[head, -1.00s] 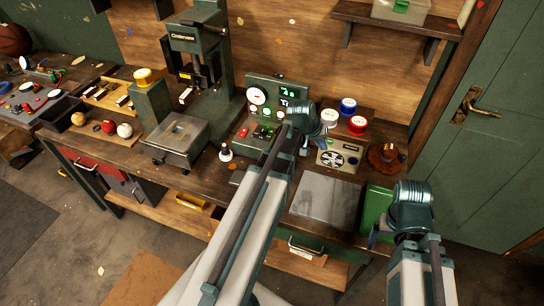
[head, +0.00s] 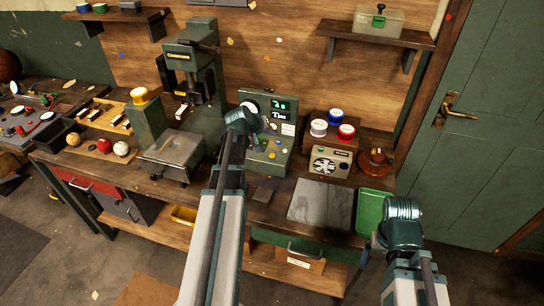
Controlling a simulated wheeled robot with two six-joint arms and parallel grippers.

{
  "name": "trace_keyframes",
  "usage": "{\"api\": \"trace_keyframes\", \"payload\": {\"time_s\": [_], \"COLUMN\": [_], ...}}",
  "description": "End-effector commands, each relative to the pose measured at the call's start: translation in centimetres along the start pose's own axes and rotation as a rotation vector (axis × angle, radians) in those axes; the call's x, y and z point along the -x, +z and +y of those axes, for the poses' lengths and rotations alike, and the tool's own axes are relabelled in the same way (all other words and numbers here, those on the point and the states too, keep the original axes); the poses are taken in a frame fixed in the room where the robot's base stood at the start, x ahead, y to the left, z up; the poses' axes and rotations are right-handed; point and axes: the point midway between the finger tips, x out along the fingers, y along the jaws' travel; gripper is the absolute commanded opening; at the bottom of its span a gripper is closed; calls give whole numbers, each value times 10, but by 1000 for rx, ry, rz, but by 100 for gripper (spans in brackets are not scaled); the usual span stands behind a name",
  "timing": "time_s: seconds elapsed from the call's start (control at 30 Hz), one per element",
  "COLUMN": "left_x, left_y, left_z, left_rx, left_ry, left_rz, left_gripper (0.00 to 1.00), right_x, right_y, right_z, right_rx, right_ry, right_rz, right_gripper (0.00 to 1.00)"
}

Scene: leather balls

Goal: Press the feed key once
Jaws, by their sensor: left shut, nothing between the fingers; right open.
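I cannot read which key is the feed key. My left gripper (head: 255,126) is shut and empty, in front of the box's left side; my wrist hides most of it and part of the box. I cannot tell whether it touches the box. My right gripper (head: 368,250) is open and empty, low at the bench's front right, mostly hidden by its wrist.
A press (head: 190,60) stands left of the box. A grey slab (head: 320,203) and a green bin (head: 373,208) lie in front. Balls (head: 104,146) sit at the left. A shelf (head: 375,35) hangs above.

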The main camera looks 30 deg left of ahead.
Motion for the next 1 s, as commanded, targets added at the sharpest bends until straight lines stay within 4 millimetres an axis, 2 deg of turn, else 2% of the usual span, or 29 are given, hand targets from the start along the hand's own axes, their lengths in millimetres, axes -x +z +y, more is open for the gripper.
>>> {"api": "trace_keyframes", "payload": {"time_s": [0.27,0.8,1.0], "left_x": [-9,-56,-62], "left_y": [7,42,46], "left_z": [-6,-41,-45], "left_rx": [-1,-1,-1], "left_ry": [0,0,0], "left_rz": [-1,-1,-1], "left_gripper": [0,0,0], "right_x": [-13,-80,-89], "right_y": [-1,-5,-5], "right_z": [-1,-8,-8], "right_rx": [0,-1,-1], "right_ry": [0,0,0], "right_rz": [0,0,0], "right_gripper": [92,92,92]}}
